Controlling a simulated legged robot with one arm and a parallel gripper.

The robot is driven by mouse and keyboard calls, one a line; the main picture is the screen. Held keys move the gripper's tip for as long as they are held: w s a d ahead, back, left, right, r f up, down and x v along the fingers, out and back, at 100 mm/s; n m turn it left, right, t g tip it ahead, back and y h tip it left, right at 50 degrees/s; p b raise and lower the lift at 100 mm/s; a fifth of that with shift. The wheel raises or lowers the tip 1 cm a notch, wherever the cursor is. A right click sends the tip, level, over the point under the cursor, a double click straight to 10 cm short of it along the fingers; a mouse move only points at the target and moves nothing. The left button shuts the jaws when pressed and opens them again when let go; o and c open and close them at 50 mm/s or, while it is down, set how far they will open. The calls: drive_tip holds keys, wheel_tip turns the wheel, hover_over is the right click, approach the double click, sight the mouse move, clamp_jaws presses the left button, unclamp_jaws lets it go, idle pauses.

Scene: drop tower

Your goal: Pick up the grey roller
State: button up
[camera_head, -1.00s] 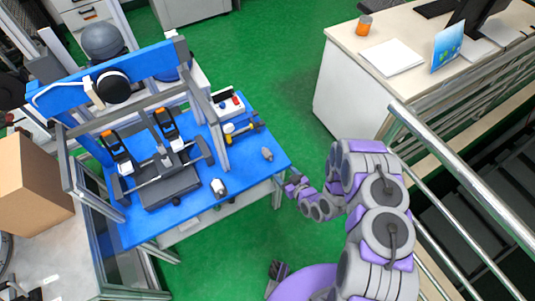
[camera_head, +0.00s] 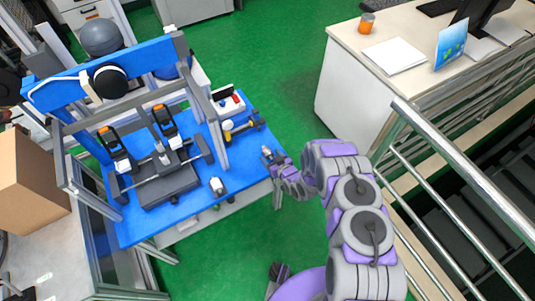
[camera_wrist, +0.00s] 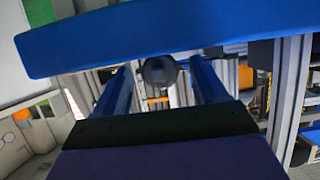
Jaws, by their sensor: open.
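The blue table (camera_head: 150,232) carries a small grey roller (camera_head: 267,152) near its right edge. My gripper (camera_head: 275,160) is at that edge, right by the roller and partly overlapping it. In the wrist view my open gripper (camera_wrist: 165,78) has two blue-looking fingers reaching forward. A dark round-ended thing (camera_wrist: 158,72), which looks like the roller seen end-on, shows between the fingertips. I cannot tell whether the fingers touch it. A second small grey and white piece (camera_head: 217,187) lies at the table's front.
A drop-tower frame (camera_head: 205,105) with a dark fixture (camera_head: 168,185) stands on the table. A yellow-and-black tool (camera_head: 240,128) and a white box with a red button (camera_head: 228,103) lie behind the roller. Metal railings (camera_head: 440,135) run at the right.

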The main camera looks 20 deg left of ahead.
drive_tip(key=shift+w+a+f, duration=0.2)
drive_tip(key=shift+w+a, duration=0.1)
drive_tip(key=shift+a, duration=0.15)
drive_tip(key=c, duration=1.2)
